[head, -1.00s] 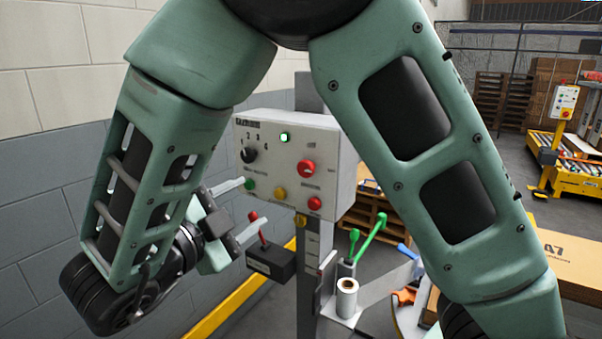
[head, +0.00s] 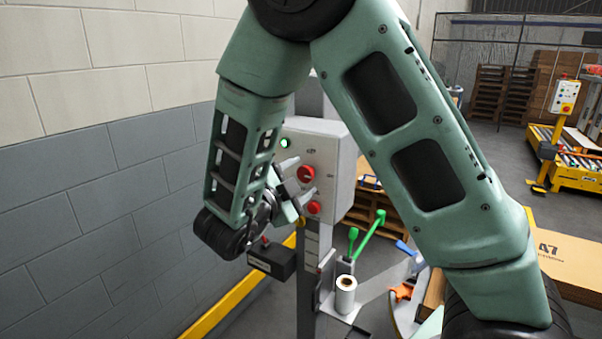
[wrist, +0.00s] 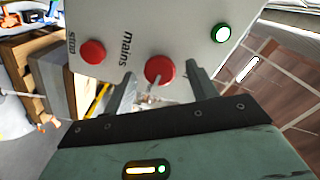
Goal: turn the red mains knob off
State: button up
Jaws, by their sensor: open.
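The red mains knob (head: 306,174) is on the front of the grey control box (head: 335,150), with a lit green lamp (head: 284,142) to its upper left. In the wrist view the knob (wrist: 159,70) sits beside the printed word "mains", and a pale pointer mark shows on it. My gripper (wrist: 160,88) is open, its two fingers on either side of the knob. The fingers look close to the panel; I cannot tell whether they touch the knob. In the head view my gripper (head: 301,176) is at the box front and my arm hides the panel's left part.
A red stop button (wrist: 93,51) is close to the mains knob. Below the box are a black unit with a red lever (head: 271,258), green-handled tools (head: 369,234) and a white roll (head: 345,293). A block wall (head: 95,200) stands at the left.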

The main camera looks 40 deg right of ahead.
jog(key=shift+w+d, duration=0.2)
jog(key=shift+d, duration=0.3)
jog(key=c, duration=1)
